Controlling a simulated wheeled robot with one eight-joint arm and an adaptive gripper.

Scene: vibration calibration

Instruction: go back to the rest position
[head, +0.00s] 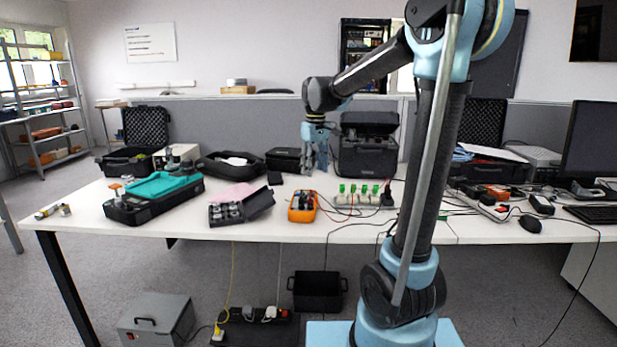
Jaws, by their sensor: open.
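My gripper (316,160) hangs at the end of my bent arm, fingers pointing down, above the back middle of the white table (370,232). It is open and I see nothing between its fingers. It appears above and behind an orange meter (302,206), apart from it. A black case (368,150) stands just right of it in the picture. My arm hides part of the right side of the table.
A teal-lined case (155,198) and an open grey box (240,207) lie on the left. A power strip with green plugs (360,198) and cables are right of the meter. A monitor (590,145) stands far right. A black crate (318,290) is under the table.

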